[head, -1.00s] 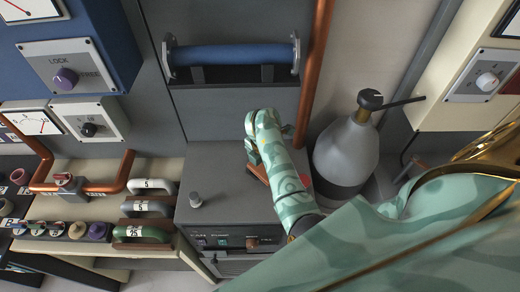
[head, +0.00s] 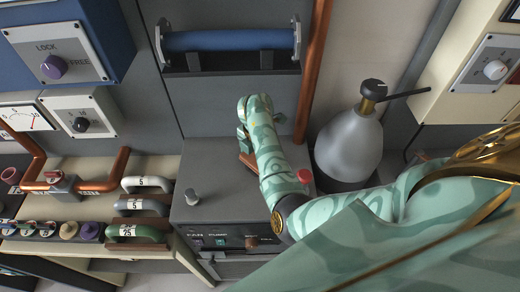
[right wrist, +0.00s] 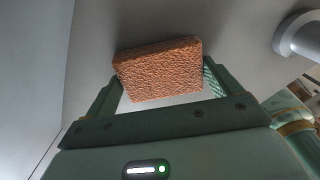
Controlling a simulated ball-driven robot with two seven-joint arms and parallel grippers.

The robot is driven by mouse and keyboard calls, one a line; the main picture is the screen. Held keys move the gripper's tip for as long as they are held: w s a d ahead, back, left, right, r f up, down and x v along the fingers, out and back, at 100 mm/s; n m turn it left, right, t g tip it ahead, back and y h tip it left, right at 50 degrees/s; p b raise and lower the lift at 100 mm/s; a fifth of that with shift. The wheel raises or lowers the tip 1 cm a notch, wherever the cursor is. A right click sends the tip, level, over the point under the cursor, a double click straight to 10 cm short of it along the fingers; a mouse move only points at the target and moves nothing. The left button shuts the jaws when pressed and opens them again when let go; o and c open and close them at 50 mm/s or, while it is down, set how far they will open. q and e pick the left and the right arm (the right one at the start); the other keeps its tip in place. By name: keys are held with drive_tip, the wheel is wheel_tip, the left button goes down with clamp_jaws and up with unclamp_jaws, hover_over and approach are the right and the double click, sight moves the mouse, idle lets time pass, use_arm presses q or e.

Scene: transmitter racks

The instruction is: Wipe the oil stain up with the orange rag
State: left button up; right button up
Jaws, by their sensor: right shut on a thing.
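The orange rag (right wrist: 158,72) looks like a thick, rough brown-orange block in the right wrist view. My right gripper (right wrist: 160,88) is shut on it, with one finger at each side. In the head view my right gripper (head: 243,135) is over the back part of the grey cabinet top (head: 212,170), and a brown edge of the rag (head: 246,160) shows below it. I cannot tell whether the rag touches the top. No oil stain shows; my arm and the rag cover part of the surface. My left gripper is not in view.
A grey flask (head: 349,146) with a black spout stands to the right. A copper pipe (head: 314,75) rises behind. Handled weights (head: 146,184) sit on the bench at left. The top's left part is clear.

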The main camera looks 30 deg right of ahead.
drive_tip(key=shift+w+d+f+b, duration=0.2)
drive_tip(key=shift+w+d+b, duration=0.1)
drive_tip(key=shift+w+d, duration=0.25)
drive_tip(key=shift+w+r, duration=0.1)
drive_tip(key=shift+w, duration=0.05)
wheel_tip(320, 180, up, 6)
drive_tip(key=p, duration=0.5)
drive_tip(key=shift+d, duration=0.15)
